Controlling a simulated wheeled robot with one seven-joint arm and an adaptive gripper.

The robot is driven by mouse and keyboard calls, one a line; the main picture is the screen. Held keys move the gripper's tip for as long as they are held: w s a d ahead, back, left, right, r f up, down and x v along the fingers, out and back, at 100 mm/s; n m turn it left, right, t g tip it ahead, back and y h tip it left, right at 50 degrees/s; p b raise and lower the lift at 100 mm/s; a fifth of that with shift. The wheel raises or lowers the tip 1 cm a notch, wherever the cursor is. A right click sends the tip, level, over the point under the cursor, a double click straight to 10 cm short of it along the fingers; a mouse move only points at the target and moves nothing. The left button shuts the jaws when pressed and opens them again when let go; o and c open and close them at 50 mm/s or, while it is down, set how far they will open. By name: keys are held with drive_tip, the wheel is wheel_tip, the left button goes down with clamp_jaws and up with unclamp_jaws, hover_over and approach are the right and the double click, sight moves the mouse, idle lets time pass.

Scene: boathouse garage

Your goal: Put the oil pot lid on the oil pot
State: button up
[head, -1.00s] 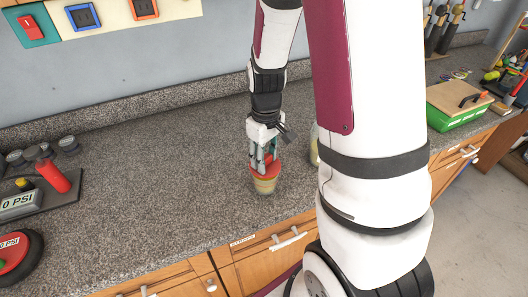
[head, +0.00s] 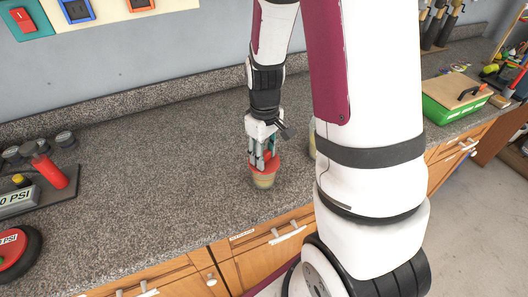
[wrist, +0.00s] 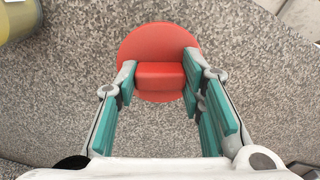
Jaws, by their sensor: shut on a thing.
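My gripper (head: 262,152) points down over the counter, its fingers closed on the block-shaped knob of the red oil pot lid (head: 265,164). In the wrist view the round lid (wrist: 158,42) shows with its knob between the teal finger pads. The oil pot (head: 264,182), small and yellowish, shows directly below the lid in the head view. The lid appears level and over the pot's top; I cannot tell whether it is fully seated. In the wrist view the pot is hidden under the lid.
A pale yellow container (head: 312,138) stands right of my gripper, partly hidden by my arm; a yellowish cylinder (wrist: 15,18) fills the wrist view's upper left corner. The counter between is clear.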

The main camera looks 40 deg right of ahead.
drive_tip(key=shift+f, duration=0.4)
drive_tip(key=o, duration=1.3)
drive_tip(key=shift+c, duration=0.2)
wheel_tip(320, 180, up, 12)
idle(0.4)
